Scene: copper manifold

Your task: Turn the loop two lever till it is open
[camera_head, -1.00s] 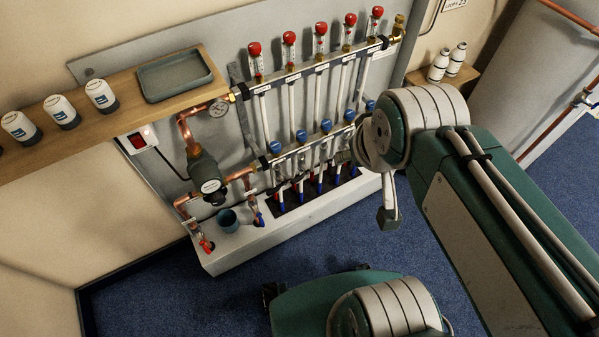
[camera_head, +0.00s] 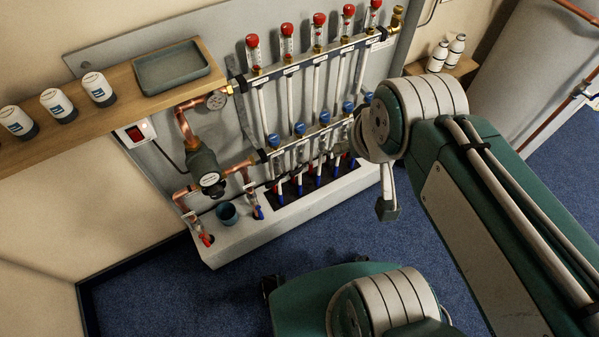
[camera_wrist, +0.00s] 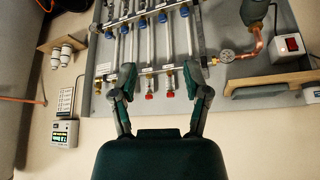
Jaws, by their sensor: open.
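The copper and steel manifold has a top rail (camera_head: 318,60) with several red-capped flow meters and a lower rail (camera_head: 312,139) with several blue-capped valves (camera_head: 299,128). White pipes run between the rails. The levers below the lower rail are too small to tell which is loop two or how it is turned. In the wrist view the blue caps (camera_wrist: 162,17) are at the top, and two red caps (camera_wrist: 149,95) show between my fingers. My gripper (camera_wrist: 159,76) is open and empty, its fingers spread in front of the top rail.
A wooden shelf (camera_head: 120,90) with a grey tray (camera_head: 172,67) and white bottles (camera_head: 57,104) juts out at left. A pump (camera_head: 206,170), a pressure gauge (camera_head: 216,100) and a blue-grey cup (camera_head: 227,213) are left of the loops. Blue floor (camera_head: 160,285) is open in front.

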